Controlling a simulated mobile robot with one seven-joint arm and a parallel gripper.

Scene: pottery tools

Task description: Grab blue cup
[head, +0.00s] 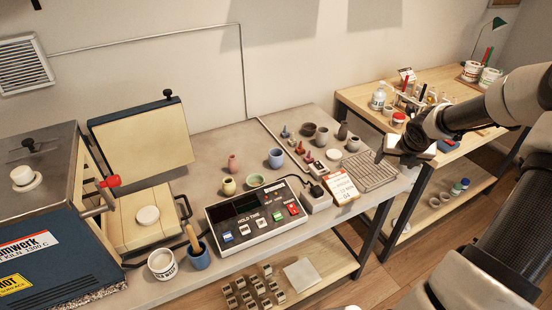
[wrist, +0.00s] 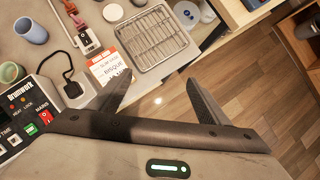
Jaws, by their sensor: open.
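A small light blue cup (head: 275,158) stands upright on the grey worktop, behind the control box. It also shows at the upper left of the wrist view (wrist: 31,31). A second blue cup (head: 198,258) at the worktop's front edge holds a wooden-handled tool. My gripper (head: 404,157) is at the right end of the worktop, well to the right of both cups. In the wrist view my gripper (wrist: 158,82) is open, with nothing between its fingers, above the worktop's edge and the floor.
The control box (head: 255,217) stands in front of the light blue cup. A kiln (head: 55,250) fills the left.

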